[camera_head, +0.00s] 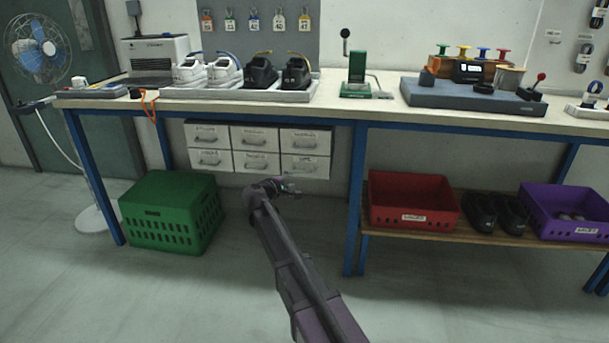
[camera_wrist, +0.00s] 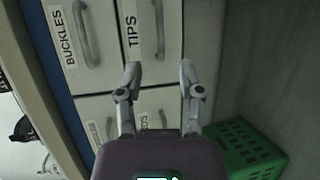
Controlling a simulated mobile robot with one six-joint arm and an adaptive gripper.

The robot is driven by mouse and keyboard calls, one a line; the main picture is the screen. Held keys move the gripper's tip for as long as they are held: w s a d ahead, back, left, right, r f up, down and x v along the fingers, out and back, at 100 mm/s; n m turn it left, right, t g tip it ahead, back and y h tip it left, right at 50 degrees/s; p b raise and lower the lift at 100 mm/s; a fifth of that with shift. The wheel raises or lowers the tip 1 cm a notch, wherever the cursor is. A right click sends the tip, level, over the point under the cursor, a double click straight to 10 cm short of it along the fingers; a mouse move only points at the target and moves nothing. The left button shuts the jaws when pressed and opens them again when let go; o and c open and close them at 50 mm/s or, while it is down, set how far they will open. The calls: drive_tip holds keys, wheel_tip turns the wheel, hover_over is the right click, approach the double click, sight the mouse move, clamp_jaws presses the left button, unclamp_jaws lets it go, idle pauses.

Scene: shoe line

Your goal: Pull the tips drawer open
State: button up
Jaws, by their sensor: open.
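The tips drawer (camera_wrist: 172,50) is a white drawer front with a "TIPS" label and a grey bar handle (camera_wrist: 159,30). In the head view it appears to be the lower right drawer (camera_head: 290,168) of the white drawer unit under the bench, flush and closed. My gripper (camera_wrist: 160,72) is open and empty, its two fingers apart. In the wrist view the handle lies ahead, lined up with the gap between the fingertips. In the head view my gripper (camera_head: 292,187) is just below and in front of this drawer. The distance left to the handle is hard to judge.
The buckles drawer (camera_wrist: 98,60) is beside it, with other closed drawers around. A green crate (camera_head: 168,212) stands on the floor to the left. A blue bench leg (camera_head: 355,200) and a red bin (camera_head: 412,200) are to the right. The floor in front is clear.

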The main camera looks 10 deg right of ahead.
sight(304, 172)
drive_tip(key=b+x, duration=0.1)
drive_tip(key=x, duration=0.9)
drive_tip(key=shift+f+b, duration=0.1)
drive_tip(key=shift+b, duration=0.3)
clamp_jaws()
